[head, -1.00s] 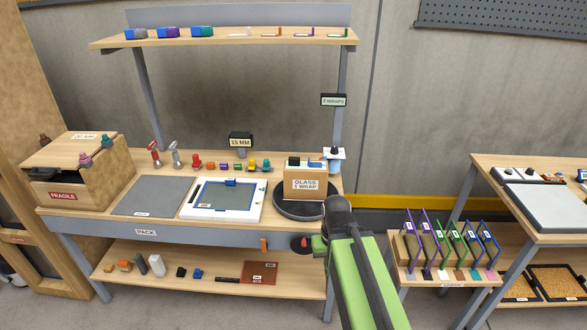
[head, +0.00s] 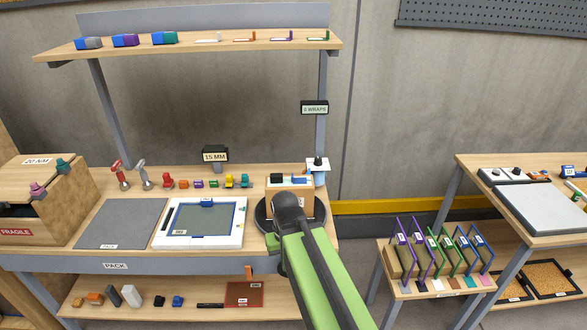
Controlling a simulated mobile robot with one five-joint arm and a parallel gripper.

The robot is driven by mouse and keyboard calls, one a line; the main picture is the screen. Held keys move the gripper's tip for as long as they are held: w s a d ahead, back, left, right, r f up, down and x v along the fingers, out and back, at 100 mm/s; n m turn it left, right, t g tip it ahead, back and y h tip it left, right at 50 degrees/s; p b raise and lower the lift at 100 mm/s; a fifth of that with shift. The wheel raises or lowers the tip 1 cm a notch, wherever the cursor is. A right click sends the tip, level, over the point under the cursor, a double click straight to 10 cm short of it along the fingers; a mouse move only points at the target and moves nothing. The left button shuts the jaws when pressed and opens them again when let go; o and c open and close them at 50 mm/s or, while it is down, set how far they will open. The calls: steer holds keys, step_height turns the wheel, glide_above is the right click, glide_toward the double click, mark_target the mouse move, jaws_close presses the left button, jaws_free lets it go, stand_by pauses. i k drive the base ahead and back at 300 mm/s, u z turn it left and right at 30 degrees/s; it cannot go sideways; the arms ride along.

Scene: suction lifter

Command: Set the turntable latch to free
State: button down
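The turntable (head: 263,220) is a black round plate at the right end of the packing bench, partly covered by my green arm. A brown carton (head: 302,199) stands on it with a dark block and a blue piece on top. My arm's dark joint hides the carton's front label.
A white framed tray (head: 156,233), a grey mat (head: 98,232) and a wooden box (head: 80,204) stand left of the turntable. A "0 WRAPS" sign (head: 314,108) hangs on the right post. A rack of coloured frames (head: 402,287) and another table (head: 475,172) stand right.

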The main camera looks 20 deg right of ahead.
mark_target(248, 273)
steer(key=i, duration=1)
steer(key=u, duration=0.05)
steer(key=k, duration=0.5)
steer(key=z, duration=0.05)
